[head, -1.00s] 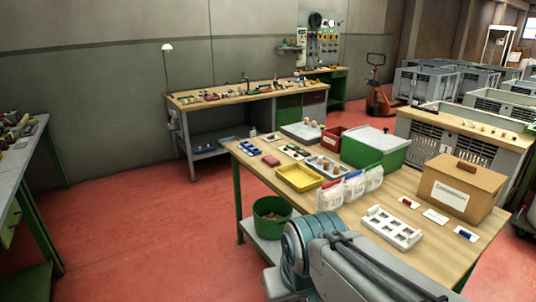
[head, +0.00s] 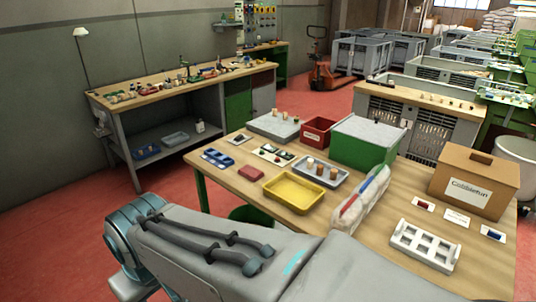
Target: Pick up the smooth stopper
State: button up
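Several small cork stoppers (head: 320,169) stand upright in a shallow grey tray (head: 344,183) near the middle of the wooden table. Their surfaces are too small to tell which one is smooth. A flat grey block (head: 262,126) at the table's far edge carries a few more small stopper-like pieces (head: 275,114). My arm crosses the bottom of the head view, in front of the table's near side. My gripper is out of the picture, so its fingers and anything in them cannot be seen.
Around the tray are a yellow tray (head: 274,200), a red bin (head: 318,139), a green box (head: 362,150) and clear bags (head: 347,213). A white rack (head: 424,262) and a cardboard box (head: 497,181) stand at the right. Bare tabletop lies between bags and rack.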

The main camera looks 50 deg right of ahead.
aim_at(310, 161)
jog(key=z, duration=0.3)
jog(key=i, duration=1.25)
jog(key=z, duration=1.65)
jog(key=i, duration=0.8)
jog(key=z, duration=0.8)
